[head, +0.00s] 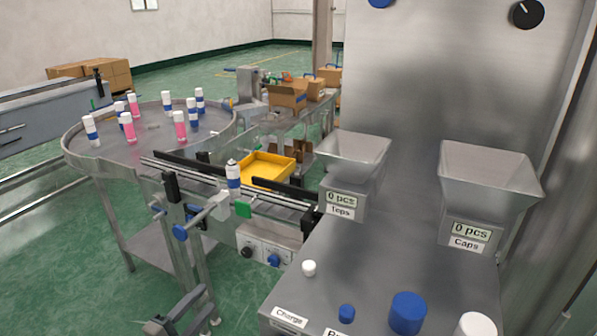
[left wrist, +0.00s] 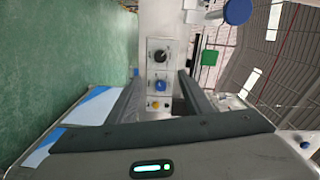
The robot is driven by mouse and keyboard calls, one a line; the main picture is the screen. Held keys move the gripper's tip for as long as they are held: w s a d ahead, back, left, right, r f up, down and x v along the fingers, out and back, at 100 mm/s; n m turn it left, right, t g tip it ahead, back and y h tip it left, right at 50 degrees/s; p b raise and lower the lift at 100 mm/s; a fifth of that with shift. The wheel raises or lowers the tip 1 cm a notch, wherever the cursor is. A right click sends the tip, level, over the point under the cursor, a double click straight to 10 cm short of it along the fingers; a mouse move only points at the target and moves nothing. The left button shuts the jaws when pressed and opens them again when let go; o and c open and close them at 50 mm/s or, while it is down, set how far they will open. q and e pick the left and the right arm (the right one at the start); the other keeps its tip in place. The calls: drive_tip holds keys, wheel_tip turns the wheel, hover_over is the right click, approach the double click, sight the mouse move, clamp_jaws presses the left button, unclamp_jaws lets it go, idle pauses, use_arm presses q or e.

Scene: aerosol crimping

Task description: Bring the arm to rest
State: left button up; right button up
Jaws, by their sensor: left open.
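My left gripper (head: 188,308) shows at the bottom left of the head view, low in front of the conveyor. Its jaws are open with nothing between them. In the left wrist view its two dark fingers (left wrist: 162,98) stand apart, and a panel with knobs shows beyond the gap. My right gripper is in neither view.
A round table (head: 155,150) holds several cans. A steel machine (head: 370,260) with two hoppers fills the right. Green floor (head: 60,260) lies open at left.

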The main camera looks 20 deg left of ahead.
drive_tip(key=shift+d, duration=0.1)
use_arm(q)
drive_tip(key=s+d+f+n+g+y+p, duration=0.1)
drive_tip(key=s+f+n+g+p, duration=0.3)
drive_tip(key=f, duration=0.7)
drive_tip(key=s+d+f+n+g+y+b, duration=0.15)
drive_tip(key=s+f, duration=0.35)
drive_tip(key=f, duration=0.6)
drive_tip(key=s+d+f+n+g+p, duration=0.1)
drive_tip(key=s+f+n+g+p, duration=0.25)
drive_tip(key=f, duration=0.75)
drive_tip(key=s+d+f+n+g, duration=0.1)
drive_tip(key=s+d+f, duration=0.4)
drive_tip(key=s, duration=0.5)
drive_tip(key=s+d+f+n+g+h+p, duration=0.1)
drive_tip(key=s+d+f+g, duration=0.3)
drive_tip(key=s, duration=0.6)
drive_tip(key=s+d+f+n+g+p, duration=0.1)
drive_tip(key=s+d+f+n+g, duration=0.2)
drive_tip(key=s+d+f, duration=0.3)
drive_tip(key=s, duration=0.5)
drive_tip(key=shift+f, duration=0.2)
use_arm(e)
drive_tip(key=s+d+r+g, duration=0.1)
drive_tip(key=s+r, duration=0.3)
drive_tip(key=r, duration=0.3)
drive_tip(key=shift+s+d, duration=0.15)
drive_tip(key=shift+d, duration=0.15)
